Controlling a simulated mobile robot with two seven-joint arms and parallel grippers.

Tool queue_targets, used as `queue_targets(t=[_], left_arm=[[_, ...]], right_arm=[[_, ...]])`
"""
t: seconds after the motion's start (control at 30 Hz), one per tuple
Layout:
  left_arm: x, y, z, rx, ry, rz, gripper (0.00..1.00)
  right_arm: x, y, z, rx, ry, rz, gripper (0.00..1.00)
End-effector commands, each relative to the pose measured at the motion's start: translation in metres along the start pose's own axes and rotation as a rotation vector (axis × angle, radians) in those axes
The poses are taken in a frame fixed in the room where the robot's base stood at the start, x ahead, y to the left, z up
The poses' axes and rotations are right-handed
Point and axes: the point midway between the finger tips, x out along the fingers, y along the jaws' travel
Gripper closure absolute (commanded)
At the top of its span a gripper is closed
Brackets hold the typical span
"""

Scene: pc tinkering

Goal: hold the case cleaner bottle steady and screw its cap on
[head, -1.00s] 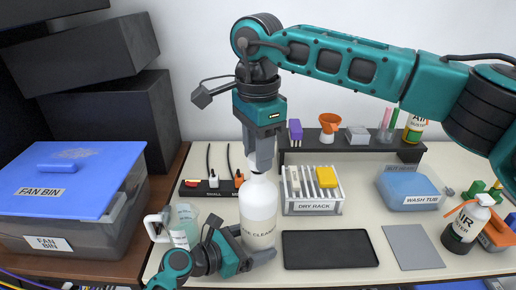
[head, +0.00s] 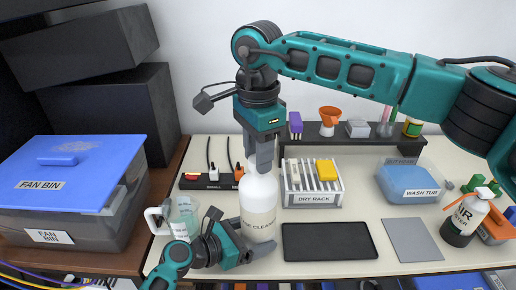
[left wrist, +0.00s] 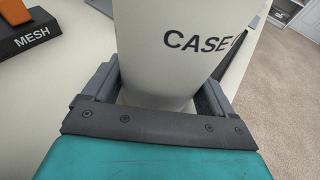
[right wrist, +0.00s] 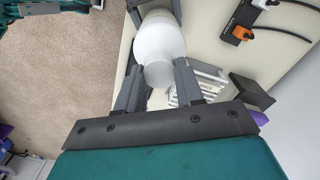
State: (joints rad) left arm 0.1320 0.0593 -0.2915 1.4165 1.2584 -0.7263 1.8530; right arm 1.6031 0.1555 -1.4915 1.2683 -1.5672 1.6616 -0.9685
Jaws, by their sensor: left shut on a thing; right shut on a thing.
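The white case cleaner bottle (head: 258,203) stands upright on the table, and its lettering shows close up in the left wrist view (left wrist: 185,45). My left gripper (head: 258,248) is shut on the bottle's lower body, one finger on each side. My right gripper (head: 259,160) points straight down over the bottle's top and is shut on the cap there. The cap is mostly hidden by the fingers in the head view. In the right wrist view the white round top (right wrist: 158,73) sits between the fingertips, above the bottle's shoulder. I cannot tell how far the cap is seated.
A clear measuring jug (head: 182,217) stands just left of the bottle. The dry rack (head: 312,199) is close behind to the right. A black mat (head: 329,241) and a grey mat (head: 412,240) lie to the right. The wash tub (head: 408,185) and a spray bottle (head: 465,218) are farther right.

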Motion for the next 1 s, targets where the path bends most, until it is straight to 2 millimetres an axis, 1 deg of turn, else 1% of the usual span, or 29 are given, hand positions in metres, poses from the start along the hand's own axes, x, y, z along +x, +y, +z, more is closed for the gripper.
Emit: queue_targets(t=[0.07,0.1,0.33,0.4,0.53,0.57,1.0], left_arm=[[0.0002,-0.0005,-0.0003,0.000,0.001,-0.001,0.51],[0.0002,-0.0005,-0.0003,0.000,0.001,-0.001,0.51],[0.0002,-0.0005,-0.0003,0.000,0.001,-0.001,0.51],[0.0002,-0.0005,-0.0003,0.000,0.001,-0.001,0.51],[0.0002,-0.0005,-0.0003,0.000,0.001,-0.001,0.51],[0.0002,-0.0005,-0.0003,0.000,0.001,-0.001,0.51],[0.0002,-0.0004,-0.0003,0.000,0.001,-0.001,0.51]], right_arm=[[0.0023,0.0001,-0.0001,0.000,0.000,0.001,0.94],[0.0018,0.0001,-0.0001,0.000,0.000,0.000,0.60],[0.0015,0.0001,-0.0001,0.000,0.000,0.000,0.38],[0.0014,0.0001,0.0000,0.000,0.000,0.000,0.34],[0.0014,0.0000,0.0000,0.000,0.000,0.000,0.34],[0.0014,0.0000,-0.0001,0.000,0.000,0.000,0.36],[0.0013,0.0000,0.0000,0.000,0.000,0.000,0.78]])
